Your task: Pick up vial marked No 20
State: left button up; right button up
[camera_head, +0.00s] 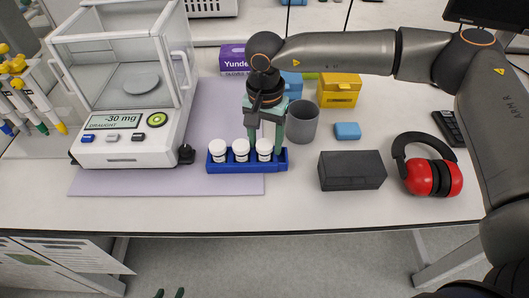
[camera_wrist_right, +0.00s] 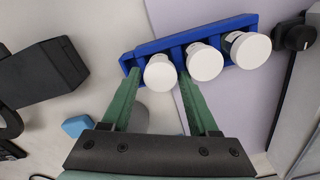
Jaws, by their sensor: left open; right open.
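Three vials with white caps stand upright in a blue rack: left (camera_head: 218,150), middle (camera_head: 241,150) and right (camera_head: 264,149). No number can be read, so I cannot tell which is No 20. My right gripper (camera_head: 266,142) points down at the rack (camera_head: 228,168), open, its green fingers on either side of the right vial. In the wrist view, that vial's cap (camera_wrist_right: 160,73) lies between the fingertips of the right gripper (camera_wrist_right: 160,80), with a gap on both sides.
A balance (camera_head: 125,135) stands left of the rack. A grey cup (camera_head: 303,122) stands behind right, with a blue block (camera_head: 347,131), a dark box (camera_head: 352,170) and red earmuffs (camera_head: 432,177) further right. The table's front strip is clear.

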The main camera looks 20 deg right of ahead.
jog(key=shift+f, duration=0.6)
grip_shut()
